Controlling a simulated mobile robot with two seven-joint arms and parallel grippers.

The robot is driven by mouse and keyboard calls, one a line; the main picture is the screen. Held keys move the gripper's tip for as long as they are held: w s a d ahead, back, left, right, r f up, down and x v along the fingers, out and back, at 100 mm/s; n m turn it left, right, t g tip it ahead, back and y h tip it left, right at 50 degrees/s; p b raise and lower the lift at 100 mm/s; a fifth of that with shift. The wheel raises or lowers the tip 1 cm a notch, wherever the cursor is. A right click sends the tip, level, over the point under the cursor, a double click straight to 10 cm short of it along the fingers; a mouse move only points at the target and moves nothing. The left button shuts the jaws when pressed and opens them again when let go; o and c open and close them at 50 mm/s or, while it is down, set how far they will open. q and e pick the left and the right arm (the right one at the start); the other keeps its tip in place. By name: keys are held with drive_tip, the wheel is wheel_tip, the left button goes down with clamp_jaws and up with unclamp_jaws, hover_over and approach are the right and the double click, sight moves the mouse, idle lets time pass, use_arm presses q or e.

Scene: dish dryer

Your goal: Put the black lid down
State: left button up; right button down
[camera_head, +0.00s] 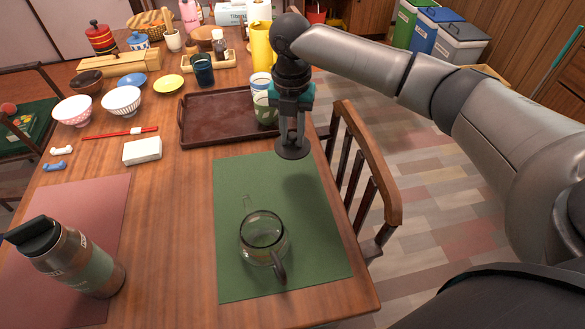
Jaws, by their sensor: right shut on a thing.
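My right gripper (292,130) is shut on the black lid (292,150), a small dark round disc. It holds the lid above the far right part of the green placemat (235,190). The lid appears to be in the air, apart from the mat. The fingers hide the top middle of the lid. A dark, see-through glass pot (263,232) with a black handle stands open on the near half of the mat, below the lid in the picture. My left gripper is out of view.
A brown tray (210,134) with cups (264,108) at its right end lies behind the mat. A steel tumbler (75,262) is on the pink placemat (105,195) at left. A wooden chair (393,208) stands at the table's right edge. The mat's far left part is clear.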

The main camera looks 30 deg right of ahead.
sight(293, 145)
wheel_tip(293, 145, down, 5)
drive_tip(key=shift+b, duration=0.75)
drive_tip(key=shift+f+b, duration=0.7)
drive_tip(key=shift+f, duration=1.05)
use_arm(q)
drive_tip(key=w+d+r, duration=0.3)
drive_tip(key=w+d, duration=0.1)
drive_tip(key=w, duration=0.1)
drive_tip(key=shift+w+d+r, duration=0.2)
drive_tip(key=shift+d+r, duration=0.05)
use_arm(e)
drive_tip(key=shift+f, duration=0.5)
drive_tip(key=shift+f, duration=0.1)
drive_tip(key=c, duration=0.7)
unclamp_jaws()
